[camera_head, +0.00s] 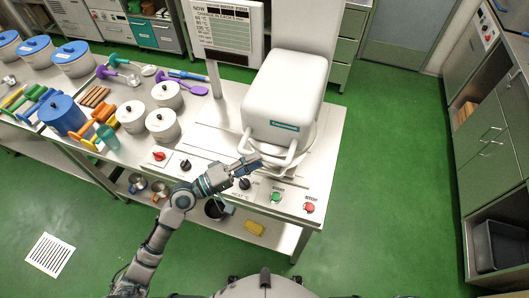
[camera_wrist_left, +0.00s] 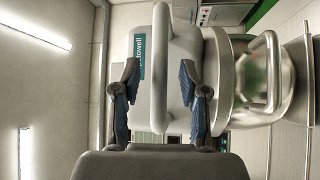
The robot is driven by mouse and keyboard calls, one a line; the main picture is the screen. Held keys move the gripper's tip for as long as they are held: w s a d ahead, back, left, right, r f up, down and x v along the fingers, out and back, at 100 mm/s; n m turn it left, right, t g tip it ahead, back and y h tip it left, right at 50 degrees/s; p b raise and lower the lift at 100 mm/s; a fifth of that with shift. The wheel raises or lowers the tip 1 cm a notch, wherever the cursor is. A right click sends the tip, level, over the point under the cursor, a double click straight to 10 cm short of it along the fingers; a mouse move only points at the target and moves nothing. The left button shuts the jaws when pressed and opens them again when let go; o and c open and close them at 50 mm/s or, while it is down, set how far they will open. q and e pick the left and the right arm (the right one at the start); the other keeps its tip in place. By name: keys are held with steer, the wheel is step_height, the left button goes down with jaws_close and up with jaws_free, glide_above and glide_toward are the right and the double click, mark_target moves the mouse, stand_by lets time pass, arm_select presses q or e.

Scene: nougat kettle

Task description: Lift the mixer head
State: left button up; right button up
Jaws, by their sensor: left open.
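The mixer head (camera_head: 285,88) is a large white rounded box with a teal label, sitting lowered on the machine at the right end of the counter. In the left wrist view the head (camera_wrist_left: 184,40) fills the middle, with a pale bar handle (camera_wrist_left: 160,70) on its front. My left gripper (camera_head: 250,165) is in front of the head, by the white handles. In the left wrist view my left gripper (camera_wrist_left: 158,80) is open, its two blue-padded fingers on either side of the bar handle. Contact cannot be told. My right gripper is not in view.
A metal bowl (camera_wrist_left: 240,80) with its own handle is beside the head. A green button (camera_head: 276,197), a red button (camera_head: 310,207) and knobs line the counter's front edge. A sign (camera_head: 226,30) stands behind left. Lidded pots (camera_head: 162,124) and utensils fill the left side.

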mark_target(263, 157)
arm_select(q)
steer(key=shift+w+d+r+p, duration=0.15)
steer(key=shift+w+d+p, duration=0.25)
steer(key=shift+w, duration=0.3)
steer(key=shift+d, duration=1.05)
steer(key=shift+c, duration=0.5)
steer(key=shift+d, duration=0.2)
jaws_close()
steer(key=shift+w+a, duration=0.1)
steer(key=shift+a, duration=0.1)
